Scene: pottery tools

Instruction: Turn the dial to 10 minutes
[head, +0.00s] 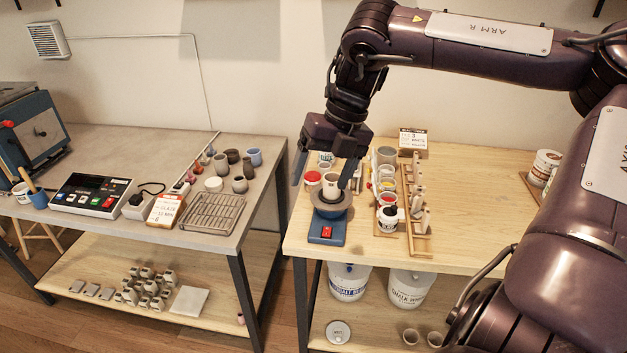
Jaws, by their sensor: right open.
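A control box (92,193) with a dark face, a small display, green and red buttons and small knobs sits on the left table; the knob markings are too small to read, and I cannot tell which is the dial. My right gripper (323,183) is open and points down over the right table. Touch is unclear. My left gripper is out of view.
A card (165,210), a wire rack (212,213) and several small pots stand on the left table (150,143). Glaze cups and a wooden rack (415,215) crowd the right table (470,222). A gap separates the tables. A blue kiln (38,130) stands far left.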

